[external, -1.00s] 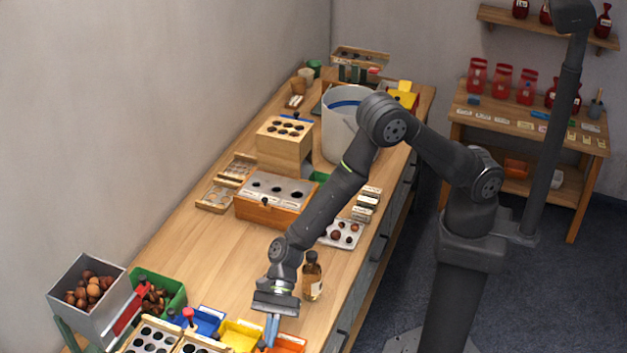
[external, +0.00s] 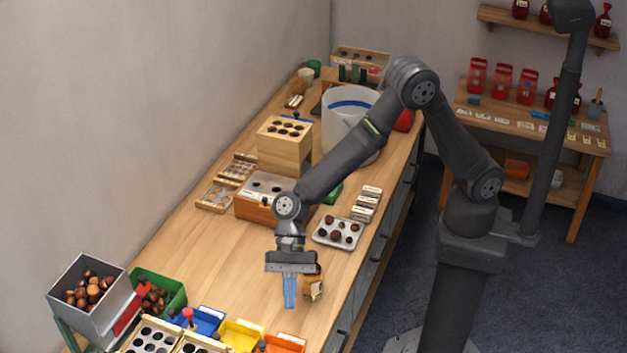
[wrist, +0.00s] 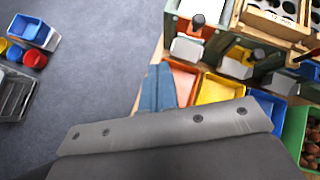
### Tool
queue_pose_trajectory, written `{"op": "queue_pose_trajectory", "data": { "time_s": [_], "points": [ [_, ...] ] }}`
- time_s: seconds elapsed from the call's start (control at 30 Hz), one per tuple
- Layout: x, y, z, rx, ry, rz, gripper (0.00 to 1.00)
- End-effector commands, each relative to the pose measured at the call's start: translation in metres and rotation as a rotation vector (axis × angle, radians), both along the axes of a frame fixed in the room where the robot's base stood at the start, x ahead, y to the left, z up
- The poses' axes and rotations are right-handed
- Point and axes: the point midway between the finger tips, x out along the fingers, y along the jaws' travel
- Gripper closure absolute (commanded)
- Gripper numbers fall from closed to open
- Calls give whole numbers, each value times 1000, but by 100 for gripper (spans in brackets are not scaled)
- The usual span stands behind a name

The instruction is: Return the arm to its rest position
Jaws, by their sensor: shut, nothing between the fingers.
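My gripper (external: 290,292) points down above the front part of the workbench in the external view, with its blue fingers together and nothing between them. In the wrist view the blue fingers (wrist: 158,88) also show closed, beside an orange bin (wrist: 183,80). A brown bottle (external: 313,285) stands on the bench just right of the fingers, partly hidden by my gripper. I cannot tell from these views whether they touch.
Blue (external: 204,320), yellow (external: 240,335) and orange (external: 284,343) bins line the near end. A chestnut hopper (external: 88,290) and green bin (external: 160,290) are at left. A chestnut tray (external: 338,232) and wooden box (external: 285,146) lie farther back. The left bench middle is clear.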

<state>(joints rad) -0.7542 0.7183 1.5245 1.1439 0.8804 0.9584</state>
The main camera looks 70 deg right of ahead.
Motion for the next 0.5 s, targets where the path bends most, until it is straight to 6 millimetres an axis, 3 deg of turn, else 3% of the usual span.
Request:
{"op": "queue_pose_trajectory", "data": {
  "time_s": [0.5],
  "points": [
    [-34,16,58,-98,-279,321,100]
  ]
}}
